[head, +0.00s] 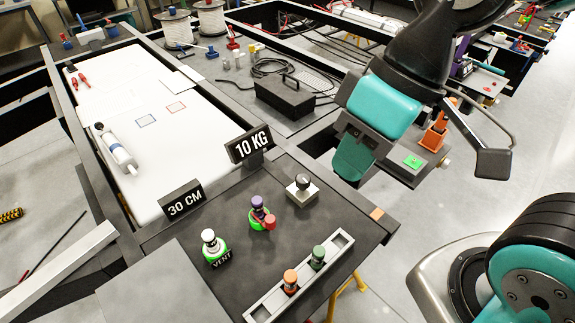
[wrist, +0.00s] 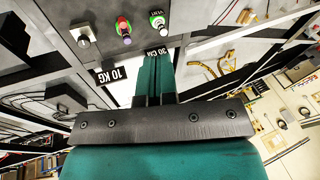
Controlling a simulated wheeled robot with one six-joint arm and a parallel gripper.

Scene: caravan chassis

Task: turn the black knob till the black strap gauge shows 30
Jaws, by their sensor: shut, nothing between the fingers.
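The black knob (head: 303,181) sits on a small pale block on the dark panel; its block also shows at the top left of the wrist view (wrist: 83,37). Two black signs stand behind it, one reading "10 KG" (head: 250,143) and one "30 CM" (head: 185,203). I cannot tell whether either is the strap gauge, and no dial or pointer reading is clear. My gripper (head: 352,163) is shut and empty, above and to the right of the knob, apart from it. Its teal fingers show together in the wrist view (wrist: 155,75).
A green-based white knob marked "VENT" (head: 212,243) and a purple-and-red fitting (head: 262,212) stand left of the black knob. A pale tray (head: 265,308) holds orange and green pieces in front. A black box (head: 285,98) and a white board (head: 125,85) lie behind.

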